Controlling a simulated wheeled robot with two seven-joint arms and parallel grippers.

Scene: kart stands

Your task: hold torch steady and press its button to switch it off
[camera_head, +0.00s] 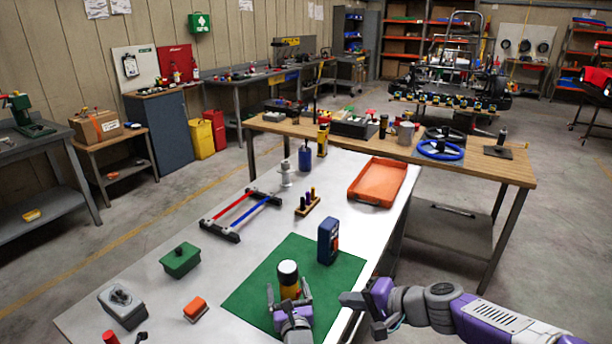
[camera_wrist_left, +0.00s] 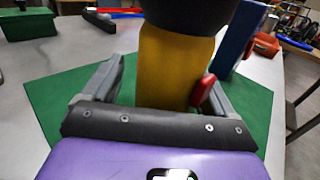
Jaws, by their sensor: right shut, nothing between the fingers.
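The torch (camera_head: 289,282) stands upright on the green mat (camera_head: 250,285), with a yellow body and a dark head. In the left wrist view its yellow body (camera_wrist_left: 168,65) fills the middle, and its top is cut off. A small red part, perhaps its button (camera_wrist_left: 203,90), sticks out on the right, close to the right finger. My left gripper (camera_head: 289,291) has one finger on each side of the torch; a gap shows at the left finger, so it looks open around it. My right gripper (camera_head: 353,300) is shut and empty, right of the torch and apart from it.
A blue box-shaped device (camera_head: 328,241) stands on the mat behind the torch. An orange tray (camera_head: 378,182), a green box (camera_head: 181,260), an orange block (camera_head: 195,309) and a grey box (camera_head: 122,305) are on the white table. The table's right edge lies near my right arm.

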